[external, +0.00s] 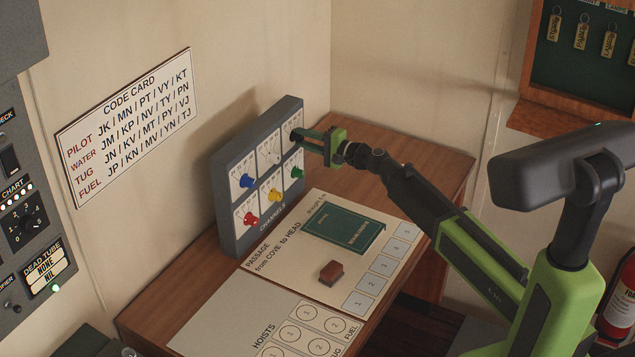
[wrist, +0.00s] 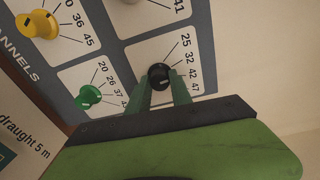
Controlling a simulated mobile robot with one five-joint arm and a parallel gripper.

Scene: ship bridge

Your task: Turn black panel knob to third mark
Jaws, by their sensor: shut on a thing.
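The black knob (wrist: 158,76) sits on the grey channels panel, on a white plate marked 25, 32, 42 and 47. My gripper (wrist: 163,84) is shut on it, with one green finger on each side. I cannot tell which mark its pointer faces. In the external view my gripper (external: 303,134) reaches the upper right plate of the panel (external: 229,226), and its fingers mostly hide the knob there.
Green (external: 296,172), yellow (external: 273,195), blue (external: 247,181) and red (external: 251,218) knobs stick out nearby. A green book (external: 345,232) and a red-brown block (external: 331,272) lie on the desk chart. A code card (external: 125,125) hangs on the wall.

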